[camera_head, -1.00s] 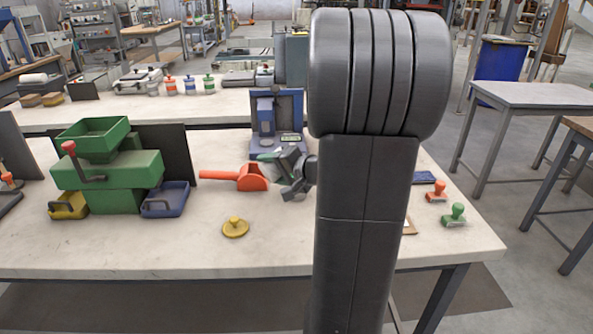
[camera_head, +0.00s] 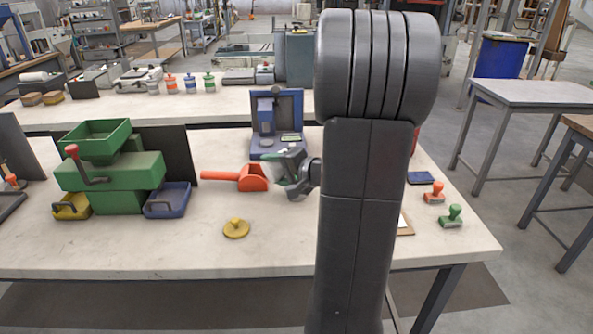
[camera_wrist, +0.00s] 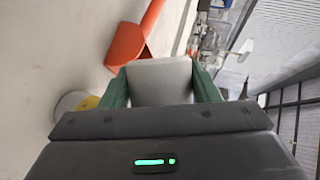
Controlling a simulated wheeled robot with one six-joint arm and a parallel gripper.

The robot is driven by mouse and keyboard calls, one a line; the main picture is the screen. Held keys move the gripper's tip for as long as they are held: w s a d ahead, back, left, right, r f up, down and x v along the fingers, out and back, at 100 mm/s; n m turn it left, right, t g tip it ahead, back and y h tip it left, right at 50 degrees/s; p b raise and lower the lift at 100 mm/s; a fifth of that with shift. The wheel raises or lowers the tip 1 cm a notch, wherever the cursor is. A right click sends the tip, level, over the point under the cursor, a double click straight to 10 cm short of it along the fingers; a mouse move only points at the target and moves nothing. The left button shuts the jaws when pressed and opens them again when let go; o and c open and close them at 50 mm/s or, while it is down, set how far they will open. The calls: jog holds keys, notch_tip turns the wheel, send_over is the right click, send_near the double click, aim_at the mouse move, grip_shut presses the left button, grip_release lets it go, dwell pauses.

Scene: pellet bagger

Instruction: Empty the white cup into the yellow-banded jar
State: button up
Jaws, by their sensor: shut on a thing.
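My gripper (camera_head: 277,166) is off the left side of my arm, above the table in the head view. In the wrist view its green fingers are shut on the white cup (camera_wrist: 160,82). That view is rolled well over to one side, with the table along its left. A round pale thing with yellow on it (camera_wrist: 73,104), perhaps the yellow-banded jar, shows partly at the lower left of the wrist view, beside the left finger. My arm hides this part of the table in the head view. The cup's contents are not visible.
An orange scoop (camera_head: 250,179) lies just left of my gripper. A yellow knobbed lid (camera_head: 236,229) lies in front. A blue machine (camera_head: 265,145) stands behind, and a green machine (camera_head: 110,175) with trays stands left. Red (camera_head: 434,194) and green (camera_head: 451,217) stamps are at right.

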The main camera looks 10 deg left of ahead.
jog(key=shift+w+d+r+m+y+p, duration=0.2)
jog(key=shift+r+m+y+p, duration=0.1)
jog(key=shift+p, duration=0.4)
jog(key=shift+w+d+r+m+g+y, duration=0.2)
jog(key=shift+r+m+y, duration=0.2)
jog(key=shift+m, duration=0.2)
jog(key=shift+w+d+r+m+g+y, duration=0.1)
jog(key=shift+d+r+m+g+y, duration=0.1)
jog(key=shift+r+m+y, duration=0.3)
dwell(1.0)
jog(key=shift+w+d+r+m+y, duration=0.2)
jog(key=shift+w+m+y, duration=0.1)
jog(key=shift+m, duration=0.35)
jog(key=shift+w+d+r+m+y, duration=0.2)
jog(key=shift+m+y, duration=0.1)
jog(key=shift+m, duration=0.4)
jog(key=shift+w+d+r+m+y, duration=0.2)
jog(key=shift+m+y, duration=0.1)
jog(key=shift+m, duration=0.35)
dwell(2.1)
